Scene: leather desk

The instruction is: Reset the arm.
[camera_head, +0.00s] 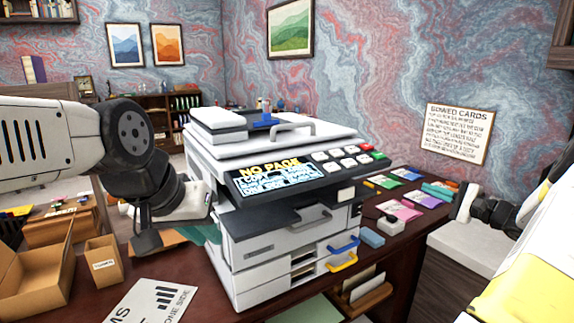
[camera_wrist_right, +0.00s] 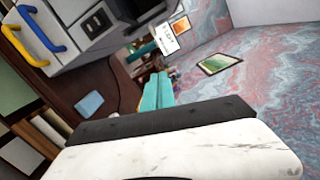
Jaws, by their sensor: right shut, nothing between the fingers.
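My left gripper (camera_head: 209,233) hangs low beside the left side of the white printer (camera_head: 285,245). Its teal fingers are mostly hidden by the printer and my wrist, so I cannot tell whether they are open. My right gripper (camera_head: 440,191) is shut and empty over the right part of the desk, near the colourful packets. In the right wrist view, its teal fingers (camera_wrist_right: 158,92) lie side by side with nothing between them. The printer's screen reads "NO PAGE".
An open cardboard box (camera_head: 35,280) and a small box (camera_head: 103,262) stand at the left. A printed sheet (camera_head: 150,302) lies at the front. A blue block (camera_head: 372,237) and a dark device (camera_head: 390,225) sit right of the printer. A file holder (camera_head: 362,292) is at the front.

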